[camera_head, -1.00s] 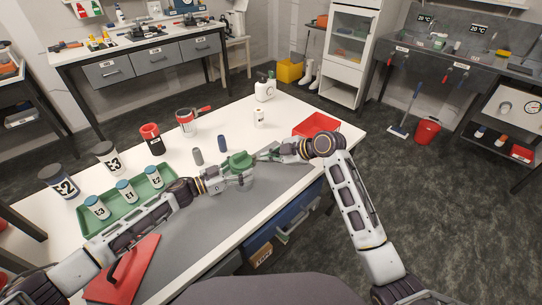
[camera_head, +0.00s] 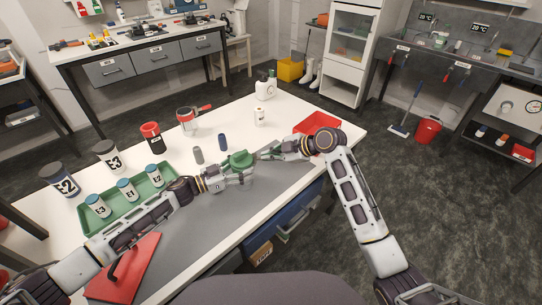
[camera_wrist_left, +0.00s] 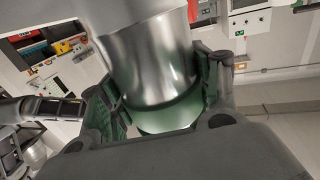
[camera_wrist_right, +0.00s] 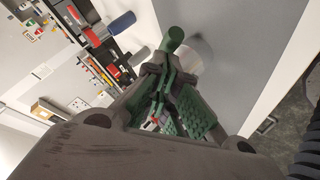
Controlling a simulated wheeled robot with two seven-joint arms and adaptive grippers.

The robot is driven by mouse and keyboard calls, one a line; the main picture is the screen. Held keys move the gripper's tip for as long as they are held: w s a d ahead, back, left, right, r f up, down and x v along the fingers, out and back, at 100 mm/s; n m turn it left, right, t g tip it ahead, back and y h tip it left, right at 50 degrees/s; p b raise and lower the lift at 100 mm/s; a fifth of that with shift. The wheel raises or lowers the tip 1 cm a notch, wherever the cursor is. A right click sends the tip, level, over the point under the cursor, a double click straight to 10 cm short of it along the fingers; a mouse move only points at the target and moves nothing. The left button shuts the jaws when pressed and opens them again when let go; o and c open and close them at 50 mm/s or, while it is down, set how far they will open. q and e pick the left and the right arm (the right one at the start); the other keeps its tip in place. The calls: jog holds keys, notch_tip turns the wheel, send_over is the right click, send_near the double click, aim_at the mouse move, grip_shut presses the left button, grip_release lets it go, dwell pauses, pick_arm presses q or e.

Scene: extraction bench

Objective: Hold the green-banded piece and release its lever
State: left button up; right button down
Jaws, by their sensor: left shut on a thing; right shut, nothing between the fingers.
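The green-banded piece (camera_wrist_left: 165,112) is a shiny metal cylinder with a green band at its end. My left gripper (camera_wrist_left: 160,98) is shut around it; the piece also shows as a green shape in the head view (camera_head: 239,160), above the grey mat. My right gripper (camera_wrist_right: 165,92) is shut and empty, with its fingertips close by the piece. A green rounded bar (camera_wrist_right: 174,38), apparently the lever, shows just beyond those fingertips. I cannot tell whether they touch it. The right fingers hide part of the bar, and I cannot see how far the lever is turned.
A green tray (camera_head: 105,213) with several labelled bottles lies left of my grippers. A dark grey cylinder (camera_head: 198,156) and a blue one (camera_head: 222,142) stand behind the piece. A red bin (camera_head: 309,126) is by the right edge.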

pick_arm(q)
jog(key=shift+f, duration=0.15)
pick_arm(e)
jog(key=shift+w+d+n+g, duration=0.2)
jog(key=shift+w+n+g, duration=0.15)
jog(key=shift+n+g, duration=0.2)
jog(key=shift+w+d+n+g+y, duration=0.2)
jog(key=shift+w+n+g+y, duration=0.45)
jog(key=shift+n+g, duration=0.5)
jog(key=shift+w+n, duration=0.3)
jog(key=shift+w, duration=0.3)
jog(key=shift+s+a, duration=0.1)
jog(key=shift+s, duration=0.1)
jog(key=shift+s+a, duration=0.25)
jog(key=shift+s, duration=0.15)
jog(key=shift+s, duration=0.15)
jog(key=shift+r, duration=0.2)
